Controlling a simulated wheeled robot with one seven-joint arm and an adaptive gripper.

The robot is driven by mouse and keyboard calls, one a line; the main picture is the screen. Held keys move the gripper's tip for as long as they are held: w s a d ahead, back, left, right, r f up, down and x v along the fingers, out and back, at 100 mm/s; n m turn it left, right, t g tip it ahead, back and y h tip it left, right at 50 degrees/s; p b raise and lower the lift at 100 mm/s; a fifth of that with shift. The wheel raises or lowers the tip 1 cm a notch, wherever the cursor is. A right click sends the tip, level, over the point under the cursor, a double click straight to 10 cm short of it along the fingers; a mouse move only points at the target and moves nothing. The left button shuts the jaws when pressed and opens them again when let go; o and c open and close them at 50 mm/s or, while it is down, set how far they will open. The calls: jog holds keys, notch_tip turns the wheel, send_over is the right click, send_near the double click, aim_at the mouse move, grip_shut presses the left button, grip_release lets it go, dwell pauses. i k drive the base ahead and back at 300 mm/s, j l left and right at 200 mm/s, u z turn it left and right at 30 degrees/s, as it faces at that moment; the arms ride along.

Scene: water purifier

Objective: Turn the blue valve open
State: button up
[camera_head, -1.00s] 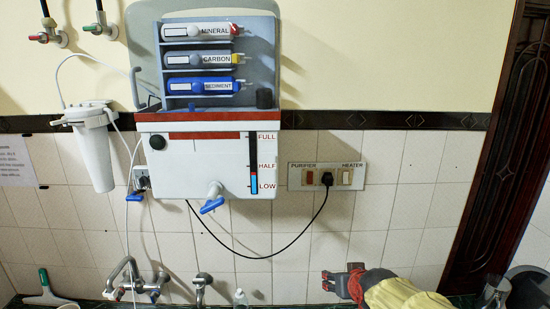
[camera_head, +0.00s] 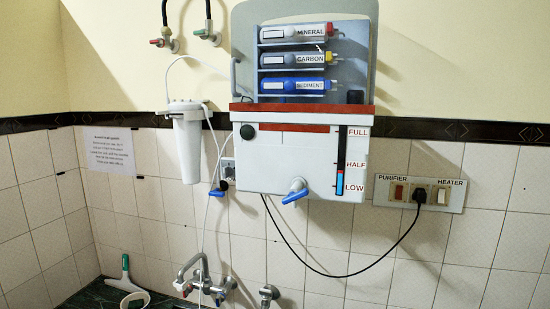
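A blue lever (camera_head: 295,196) sits on the white spout under the front of the white water purifier (camera_head: 285,160). It slants down to the left. A second, smaller blue handle (camera_head: 219,190) is on the wall by the thin white tube, left of the purifier. I cannot tell from the frames which of the two is the blue valve, nor whether either is open. My gripper is not in view now.
A white filter canister (camera_head: 187,145) hangs left of the purifier. A black cord runs from beneath the purifier to a switch plate (camera_head: 419,193) at right. Metal taps (camera_head: 205,278) are below, near a green-handled squeegee (camera_head: 126,280). The tiled wall at lower right is clear.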

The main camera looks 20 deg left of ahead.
aim_at(215, 192)
jog(key=u, duration=1.35)
